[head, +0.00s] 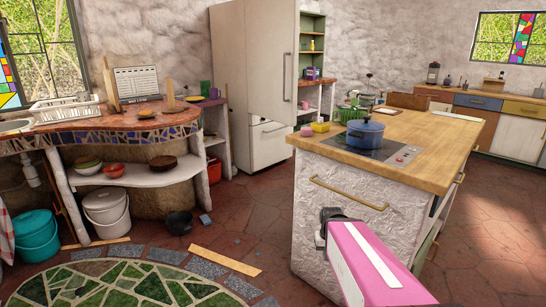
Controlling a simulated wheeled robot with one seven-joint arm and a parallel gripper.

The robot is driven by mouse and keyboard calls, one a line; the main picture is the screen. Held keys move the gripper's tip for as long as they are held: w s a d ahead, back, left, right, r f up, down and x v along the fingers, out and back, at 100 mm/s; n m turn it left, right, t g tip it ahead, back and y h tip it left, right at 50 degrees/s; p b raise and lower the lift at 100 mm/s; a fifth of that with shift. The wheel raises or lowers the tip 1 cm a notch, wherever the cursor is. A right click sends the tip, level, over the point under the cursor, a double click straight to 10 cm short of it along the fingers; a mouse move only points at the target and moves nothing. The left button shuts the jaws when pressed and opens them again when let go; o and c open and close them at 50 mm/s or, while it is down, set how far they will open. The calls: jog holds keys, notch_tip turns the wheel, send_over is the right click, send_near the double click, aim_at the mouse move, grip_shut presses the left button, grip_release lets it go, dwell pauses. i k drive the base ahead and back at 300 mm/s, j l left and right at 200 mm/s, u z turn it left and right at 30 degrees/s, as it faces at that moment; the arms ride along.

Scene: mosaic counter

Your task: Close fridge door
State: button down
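The tall cream fridge (268,145) stands against the back wall, left of the island. Its upper door (250,55) has a vertical handle (287,77) near its right edge. The door panel reaches out to the left past the lower body, so it appears swung open; the inside is hidden. A lower compartment with a small horizontal handle shows beneath and looks shut. My gripper (325,228) shows as a dark end on my pink and white arm, low in front of the island, well short of the fridge. Its finger opening cannot be made out.
A white stone island (340,195) with a wooden top stands right of the fridge, bearing a blue pot (365,132). A mosaic counter (130,127) is at left. A small black bucket (180,223) stands on the floor. Tiled floor (245,210) between counter and island is mostly clear.

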aim_at(272, 36)
jog(key=i+j, duration=0.2)
jog(key=j, duration=0.15)
jog(key=i+j+z, duration=0.1)
jog(key=j, duration=0.25)
jog(key=i+j, duration=0.2)
jog(key=j, duration=0.2)
jog(key=i+j+z, duration=0.1)
jog(key=j, duration=0.25)
jog(key=i+j, duration=0.25)
jog(key=i+j+z, duration=0.1)
jog(key=j, duration=0.4)
jog(key=i+j, duration=0.3)
jog(key=j, duration=0.15)
jog(key=i+j+z, duration=0.1)
jog(key=i+j, duration=0.25)
jog(key=i+j+z, duration=0.1)
jog(key=i+j, duration=0.2)
jog(key=j, duration=0.25)
